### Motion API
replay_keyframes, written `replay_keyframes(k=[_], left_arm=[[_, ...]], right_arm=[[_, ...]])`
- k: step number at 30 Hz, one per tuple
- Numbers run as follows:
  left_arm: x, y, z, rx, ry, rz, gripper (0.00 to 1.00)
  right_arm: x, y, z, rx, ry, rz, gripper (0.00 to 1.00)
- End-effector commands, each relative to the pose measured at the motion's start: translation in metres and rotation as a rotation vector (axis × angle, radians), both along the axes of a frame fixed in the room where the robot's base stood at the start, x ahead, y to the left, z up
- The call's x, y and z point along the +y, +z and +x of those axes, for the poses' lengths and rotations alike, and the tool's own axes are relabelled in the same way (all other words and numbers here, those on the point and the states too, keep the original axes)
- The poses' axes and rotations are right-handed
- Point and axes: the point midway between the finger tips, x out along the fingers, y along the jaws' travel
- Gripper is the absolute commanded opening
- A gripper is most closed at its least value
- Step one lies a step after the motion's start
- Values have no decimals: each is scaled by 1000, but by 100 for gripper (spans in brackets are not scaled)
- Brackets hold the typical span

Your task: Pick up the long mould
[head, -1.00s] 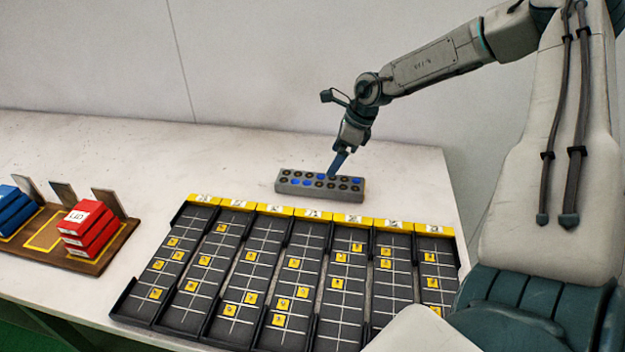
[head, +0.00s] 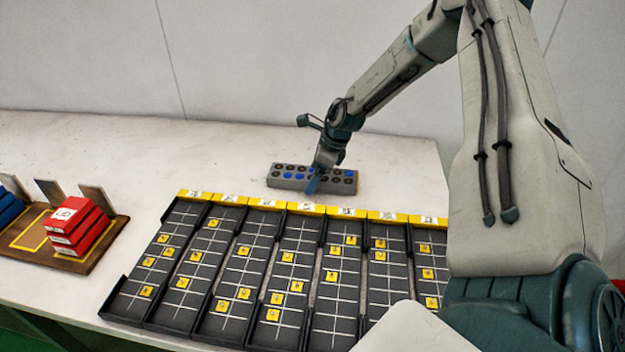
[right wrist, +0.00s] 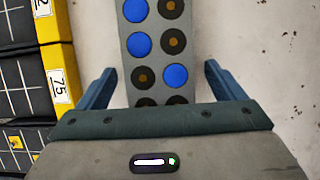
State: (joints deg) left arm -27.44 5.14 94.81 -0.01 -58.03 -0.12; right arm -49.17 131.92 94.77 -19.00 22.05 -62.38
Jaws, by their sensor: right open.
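The long mould is a grey block (head: 285,183) with two rows of round holes, some blue and some dark. It lies on the white table behind the black trays in the head view. My right gripper (head: 314,182) is over its middle, pointing down and hiding part of it. In the right wrist view the mould (right wrist: 153,60) runs between the two blue fingers of my right gripper (right wrist: 158,88). The fingers are open, one on each side of the mould, with a gap on both sides. My left gripper is not in view.
Black trays with yellow labelled ends (head: 305,208) and small yellow tags lie just in front of the mould. A wooden rack (head: 75,262) with red boxes (head: 78,228) and blue boxes stands at the left. The table behind and left of the mould is bare.

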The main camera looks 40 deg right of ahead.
Motion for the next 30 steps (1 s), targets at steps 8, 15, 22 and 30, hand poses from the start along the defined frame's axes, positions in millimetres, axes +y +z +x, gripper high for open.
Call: replay_keyframes(k=[8, 15, 22, 30], left_arm=[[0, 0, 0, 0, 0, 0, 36], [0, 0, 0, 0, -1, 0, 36], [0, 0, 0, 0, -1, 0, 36], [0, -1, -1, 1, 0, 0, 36]], right_arm=[[0, 1, 0, -1, 0, 0, 73], [0, 1, 0, -1, 0, 0, 26], [0, 2, 1, -3, 0, 0, 22], [0, 13, 1, -5, 1, 0, 22]])
